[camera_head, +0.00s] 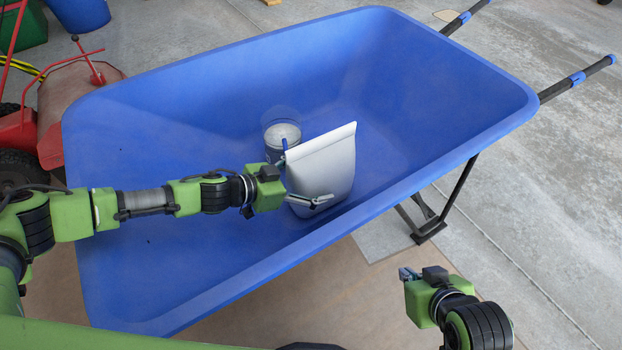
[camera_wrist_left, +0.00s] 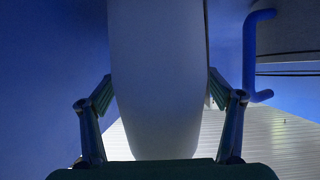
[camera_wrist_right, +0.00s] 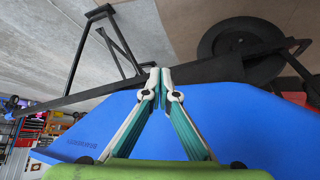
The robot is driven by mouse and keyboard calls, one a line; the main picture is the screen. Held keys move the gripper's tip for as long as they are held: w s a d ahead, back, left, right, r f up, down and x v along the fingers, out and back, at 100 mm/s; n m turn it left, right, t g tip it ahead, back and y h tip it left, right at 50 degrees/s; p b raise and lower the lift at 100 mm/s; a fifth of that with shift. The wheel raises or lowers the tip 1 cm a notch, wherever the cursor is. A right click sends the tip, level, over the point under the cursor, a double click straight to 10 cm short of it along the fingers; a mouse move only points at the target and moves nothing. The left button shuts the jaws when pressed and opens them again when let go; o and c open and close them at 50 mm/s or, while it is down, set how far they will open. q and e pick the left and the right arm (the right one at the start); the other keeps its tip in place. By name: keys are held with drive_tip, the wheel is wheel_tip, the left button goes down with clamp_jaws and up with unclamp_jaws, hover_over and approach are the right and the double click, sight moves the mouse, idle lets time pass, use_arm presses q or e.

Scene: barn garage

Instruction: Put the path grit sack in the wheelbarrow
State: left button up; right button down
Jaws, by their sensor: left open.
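A white sack (camera_head: 325,165), seemingly the path grit sack, stands roughly upright and slightly tilted inside the blue wheelbarrow (camera_head: 420,75), low in its tray. No label shows on it. My left gripper (camera_head: 304,182) has one finger on each side of the sack and is open. In the left wrist view the sack (camera_wrist_left: 158,60) fills the space between the spread fingers; whether they touch it I cannot tell. My right gripper (camera_head: 405,274) is outside the tray at the lower right. In the right wrist view its fingertips (camera_wrist_right: 160,75) meet, empty.
The wheelbarrow's handles (camera_head: 580,78) reach right. A red machine (camera_head: 75,100) stands at the left, near a blue bucket (camera_head: 80,12). The concrete floor at right is clear.

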sight(290, 182)
use_arm(q)
drive_tip(key=shift+a+r, duration=0.1)
drive_tip(key=shift+r, duration=0.05)
drive_tip(key=p+v, duration=0.1)
drive_tip(key=v, duration=0.2)
drive_tip(key=shift+r, duration=0.1)
drive_tip(key=p+v, duration=0.1)
drive_tip(key=v, duration=0.2)
drive_tip(key=shift+s+a+r, duration=0.1)
drive_tip(key=shift+s+a, duration=0.15)
drive_tip(key=shift+s+a+r, duration=0.1)
drive_tip(key=shift+s+a, duration=0.05)
drive_tip(key=shift+a, duration=0.05)
use_arm(e)
drive_tip(key=s+d+f+g+h, duration=0.1)
drive_tip(key=s+d+g, duration=0.1)
drive_tip(key=s, duration=0.5)
drive_tip(key=shift+s+d+g, duration=0.15)
drive_tip(key=shift+s+g, duration=0.15)
drive_tip(key=shift+g, duration=0.5)
